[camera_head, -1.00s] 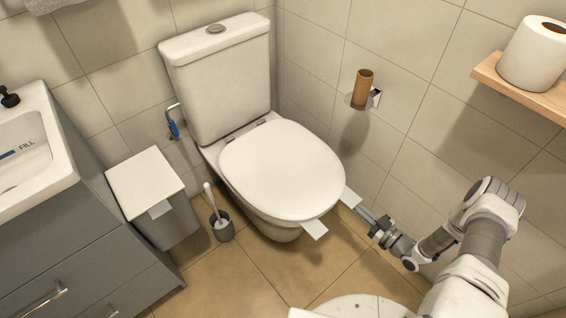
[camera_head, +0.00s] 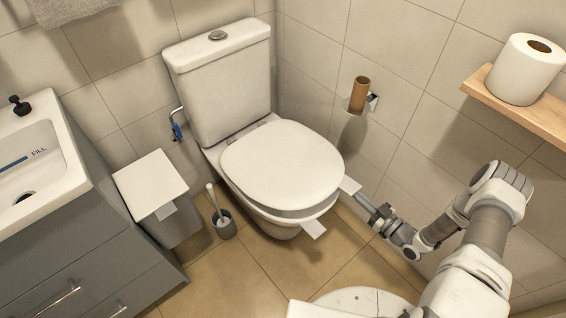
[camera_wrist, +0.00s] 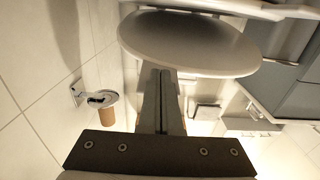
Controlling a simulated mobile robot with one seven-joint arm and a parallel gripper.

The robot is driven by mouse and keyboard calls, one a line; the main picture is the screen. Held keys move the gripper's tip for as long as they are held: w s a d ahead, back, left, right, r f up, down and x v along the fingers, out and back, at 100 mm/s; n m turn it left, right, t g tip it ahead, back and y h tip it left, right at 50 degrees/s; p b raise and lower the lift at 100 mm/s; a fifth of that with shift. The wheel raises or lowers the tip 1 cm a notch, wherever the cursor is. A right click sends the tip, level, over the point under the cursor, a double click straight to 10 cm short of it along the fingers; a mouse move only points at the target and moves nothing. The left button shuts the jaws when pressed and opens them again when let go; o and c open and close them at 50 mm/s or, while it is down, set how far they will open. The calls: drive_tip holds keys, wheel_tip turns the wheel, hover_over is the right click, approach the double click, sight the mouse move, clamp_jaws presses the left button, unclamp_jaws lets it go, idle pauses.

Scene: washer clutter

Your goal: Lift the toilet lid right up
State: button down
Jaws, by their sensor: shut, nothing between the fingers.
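The white toilet lid (camera_head: 280,163) lies over the bowl, hinged in front of the cistern (camera_head: 220,82). Its front edge is slightly raised, with a narrow grey band between it and the rim below. Two pale flat tabs jut out at the toilet's front, one on the right (camera_head: 349,185) and one at the front (camera_head: 314,228). My gripper (camera_head: 366,199) is shut and empty, its tip close to the right tab. In the wrist view the shut fingers (camera_wrist: 163,78) reach to the lid's edge (camera_wrist: 190,45); exact contact is hidden.
A cardboard roll (camera_head: 359,95) on a wall holder and a wooden shelf (camera_head: 520,100) with a paper roll are on the right wall. A bin (camera_head: 155,195), a toilet brush (camera_head: 222,220) and a grey vanity (camera_head: 75,250) stand at left. A round white top (camera_head: 365,302) is in front.

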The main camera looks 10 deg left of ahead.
drive_tip(key=shift+r, duration=0.75)
drive_tip(key=r+p, duration=0.1)
drive_tip(key=r, duration=0.1)
drive_tip(key=w+a+r+p, duration=0.1)
drive_tip(key=r+p, duration=0.1)
drive_tip(key=r, duration=0.1)
drive_tip(key=r+p, duration=0.2)
drive_tip(key=r, duration=0.1)
drive_tip(key=shift+w+a+r, duration=0.1)
drive_tip(key=shift+w+a, duration=0.1)
drive_tip(key=shift+a, duration=0.2)
drive_tip(key=w+a+r+p, duration=0.2)
drive_tip(key=a+r+p, duration=0.1)
drive_tip(key=r, duration=0.4)
drive_tip(key=shift+w+a+r+p, duration=0.15)
drive_tip(key=shift+r+p, duration=0.05)
drive_tip(key=shift+p, duration=0.4)
